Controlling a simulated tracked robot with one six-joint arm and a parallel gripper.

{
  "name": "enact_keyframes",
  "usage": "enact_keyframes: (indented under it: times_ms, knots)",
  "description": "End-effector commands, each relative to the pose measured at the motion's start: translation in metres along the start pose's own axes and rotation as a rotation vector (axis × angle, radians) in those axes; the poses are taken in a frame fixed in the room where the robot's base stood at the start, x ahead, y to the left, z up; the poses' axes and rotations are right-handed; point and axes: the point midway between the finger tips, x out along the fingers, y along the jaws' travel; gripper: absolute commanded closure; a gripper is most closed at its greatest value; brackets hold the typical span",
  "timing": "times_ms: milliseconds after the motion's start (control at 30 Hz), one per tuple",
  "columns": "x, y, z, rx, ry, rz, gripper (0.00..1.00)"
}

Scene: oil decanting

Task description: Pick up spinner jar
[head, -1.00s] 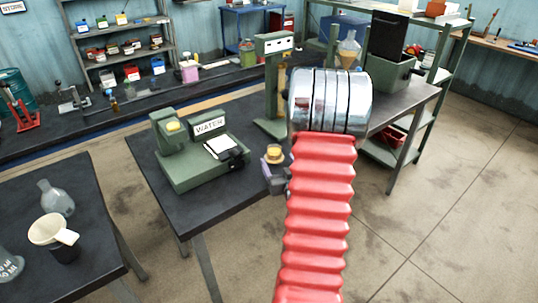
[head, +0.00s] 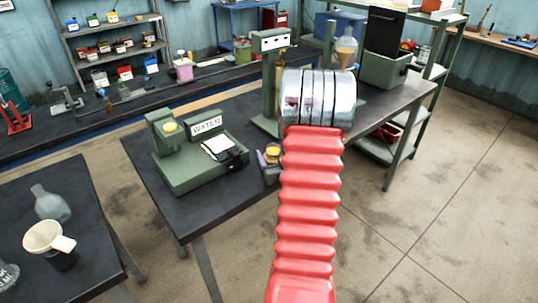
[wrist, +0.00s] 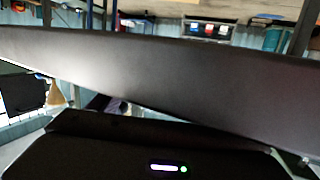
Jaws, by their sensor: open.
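A small jar-like thing with a yellow top (head: 272,152) stands at the right edge of the middle table, beside my red arm; I take it for the spinner jar but cannot be sure. Purple and dark parts lie close around it, and my arm partly hides that area. In the wrist view, dark parts of my gripper (wrist: 140,112) fill the middle and bottom, and a small purple patch (wrist: 100,103) shows behind them. My gripper is open. Whether the jar lies between its fingers cannot be told.
A green machine labelled WATER (head: 205,160) stands on the middle table (head: 205,215). A green column stand (head: 268,85) rises behind my arm. A flask (head: 52,203) and a cream funnel (head: 45,236) stand on the left table. Open floor lies at right.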

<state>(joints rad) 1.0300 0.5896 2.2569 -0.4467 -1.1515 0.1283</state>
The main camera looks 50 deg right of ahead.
Motion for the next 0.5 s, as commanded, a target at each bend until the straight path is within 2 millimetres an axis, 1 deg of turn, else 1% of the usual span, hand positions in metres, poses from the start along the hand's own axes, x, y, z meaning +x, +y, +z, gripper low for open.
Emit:
enact_keyframes:
  times_ms: [467, 500]
  knots:
    - [0.0003, -0.0019, -0.0001, -0.001, 0.0, -0.003, 0.29]
    - [0.0003, -0.002, -0.0002, -0.001, 0.0, -0.003, 0.31]
